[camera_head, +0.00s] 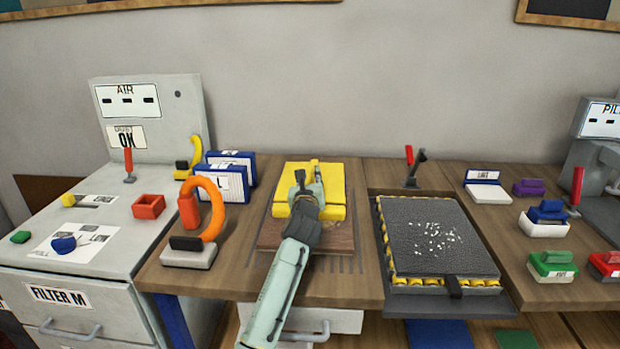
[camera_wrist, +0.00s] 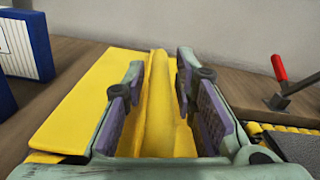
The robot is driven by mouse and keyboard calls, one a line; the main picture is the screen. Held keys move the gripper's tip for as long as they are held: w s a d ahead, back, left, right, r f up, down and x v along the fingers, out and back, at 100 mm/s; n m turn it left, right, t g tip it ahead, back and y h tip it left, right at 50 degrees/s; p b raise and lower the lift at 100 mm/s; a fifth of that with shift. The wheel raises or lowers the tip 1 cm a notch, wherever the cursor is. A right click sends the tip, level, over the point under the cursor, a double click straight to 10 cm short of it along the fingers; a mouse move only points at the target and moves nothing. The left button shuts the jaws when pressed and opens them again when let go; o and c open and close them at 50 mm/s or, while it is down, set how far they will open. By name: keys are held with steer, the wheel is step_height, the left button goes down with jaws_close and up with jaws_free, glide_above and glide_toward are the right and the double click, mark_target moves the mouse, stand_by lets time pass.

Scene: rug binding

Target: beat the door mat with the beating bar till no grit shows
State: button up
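The dark grey door mat (camera_head: 440,264) lies flat on yellow rollers at the right of the bench, with white grit (camera_head: 436,236) scattered over its middle. A flat yellow piece with a raised ridge (camera_head: 331,185), perhaps the beating bar, rests on a brown block left of the mat. It also fills the middle of the wrist view (camera_wrist: 158,85). My gripper (camera_head: 309,180) is over this yellow piece. In the wrist view my gripper (camera_wrist: 158,100) is open, its purple pads on either side of the ridge, with a gap showing at least on the left.
A red-handled lever (camera_head: 409,165) stands behind the mat. An orange hooked tool (camera_head: 213,205) and blue-and-white boxes (camera_head: 232,172) stand to the left. Brushes and small blocks, including a green one (camera_head: 553,264), sit at the right. A grey AIR cabinet (camera_head: 150,115) is far left.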

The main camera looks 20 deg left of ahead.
jaws_close()
stand_by(0.4)
